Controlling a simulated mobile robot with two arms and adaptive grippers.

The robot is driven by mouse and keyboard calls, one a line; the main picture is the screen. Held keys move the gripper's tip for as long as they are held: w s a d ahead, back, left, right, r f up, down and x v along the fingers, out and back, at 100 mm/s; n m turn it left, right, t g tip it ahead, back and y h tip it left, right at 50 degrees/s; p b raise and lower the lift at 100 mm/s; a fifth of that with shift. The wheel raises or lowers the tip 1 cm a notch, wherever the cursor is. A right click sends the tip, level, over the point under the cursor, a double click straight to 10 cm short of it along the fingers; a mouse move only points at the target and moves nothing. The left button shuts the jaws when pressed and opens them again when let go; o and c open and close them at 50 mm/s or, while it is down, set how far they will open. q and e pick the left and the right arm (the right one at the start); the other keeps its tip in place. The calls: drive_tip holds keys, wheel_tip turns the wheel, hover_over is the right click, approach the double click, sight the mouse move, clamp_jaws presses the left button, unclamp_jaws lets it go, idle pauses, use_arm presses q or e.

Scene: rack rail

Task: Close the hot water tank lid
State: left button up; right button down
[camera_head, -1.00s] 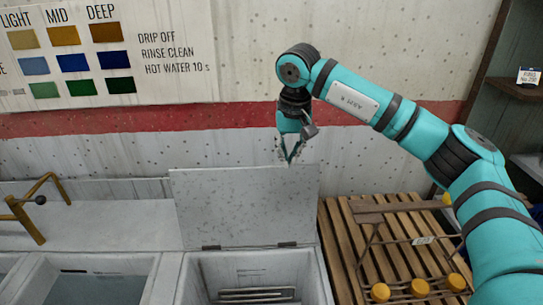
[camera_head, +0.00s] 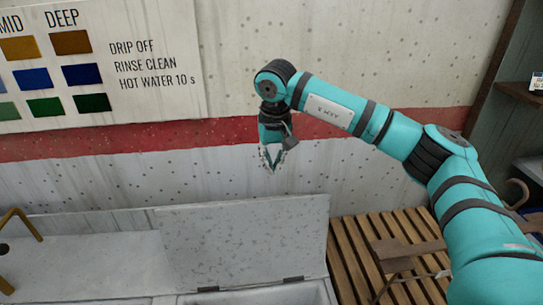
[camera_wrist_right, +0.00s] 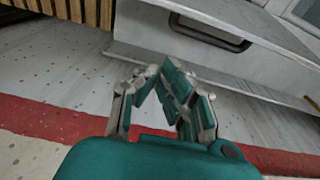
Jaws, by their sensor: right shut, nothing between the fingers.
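The hot water tank lid (camera_head: 240,245) is a grey panel standing open, tilted up on its hinges at the tank's rear edge. The tank (camera_head: 255,296) shows only its top rim at the bottom of the head view. My right gripper (camera_head: 271,168) points down, shut and empty, just above the lid's upper edge in the picture and in front of the wall. In the right wrist view my gripper (camera_wrist_right: 160,82) shows near a pale panel (camera_wrist_right: 185,50) with a dark handle (camera_wrist_right: 210,38), probably the lid's outer face. Contact with the lid is not visible. My left gripper is out of view.
The wall (camera_head: 360,165) with a red stripe is behind the lid. A slatted wooden rack (camera_head: 350,260) stands right of the tank, with a brown wire carrier (camera_head: 400,252) on it. A brass tap (camera_head: 22,228) is at the left. A shelf (camera_head: 515,95) is at right.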

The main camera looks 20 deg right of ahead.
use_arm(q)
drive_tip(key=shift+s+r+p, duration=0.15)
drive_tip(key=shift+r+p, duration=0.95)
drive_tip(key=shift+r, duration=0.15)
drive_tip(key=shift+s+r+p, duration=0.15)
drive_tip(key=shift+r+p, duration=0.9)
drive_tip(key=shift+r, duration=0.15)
use_arm(e)
wheel_tip(320, 180, down, 6)
drive_tip(key=s, duration=0.2)
drive_tip(key=shift+s+a, duration=0.35)
